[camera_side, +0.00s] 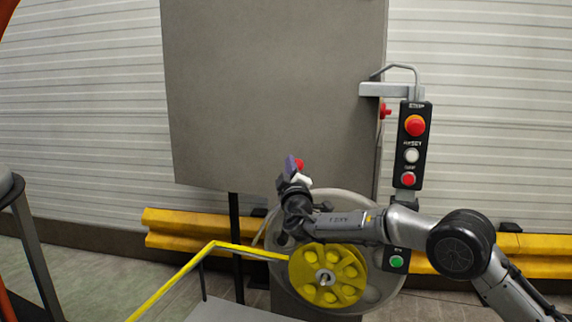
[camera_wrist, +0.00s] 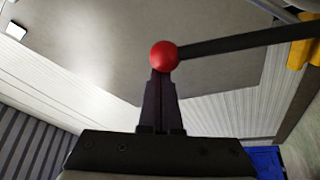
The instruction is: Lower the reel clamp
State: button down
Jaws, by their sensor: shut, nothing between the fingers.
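A red ball knob (camera_wrist: 164,56) sits on the end of a dark rod (camera_wrist: 235,40) in the wrist view; this looks like the clamp's lever. The red knob also shows in the side view (camera_side: 299,164), beside my fingertips. My gripper (camera_wrist: 158,76) is shut with nothing held. Its tips appear right at the knob's lower edge; I cannot tell if they touch it. In the side view my gripper (camera_side: 291,168) points up, above the yellow reel (camera_side: 328,275). My arm hides most of the lever and the reel's upper part.
A large grey panel (camera_side: 270,90) stands behind my gripper. A button box (camera_side: 412,145) with red and white buttons hangs at the right, above my forearm. A yellow rail (camera_side: 190,222) runs along the wall. A yellow bar (camera_side: 180,275) reaches the reel from the left.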

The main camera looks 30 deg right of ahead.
jog(key=s+d+f+m+g+h, duration=0.1)
jog(key=s+d+f+m+h, duration=0.6)
jog(key=s+d+f+m, duration=0.5)
jog(key=shift+m, duration=0.3)
jog(key=f, duration=0.7)
jog(key=s+d+f, duration=0.1)
jog(key=f, duration=0.5)
jog(key=s+d+f, duration=0.1)
jog(key=f, duration=0.6)
jog(key=shift+s+d+f, duration=0.1)
jog(key=shift+d+f, duration=0.05)
jog(key=shift+f, duration=0.2)
jog(key=shift+w+a+f, duration=0.15)
jog(key=shift+w+f, duration=0.05)
jog(key=shift+f, duration=0.3)
jog(key=shift+w+a+f, duration=0.15)
jog(key=shift+f, duration=0.35)
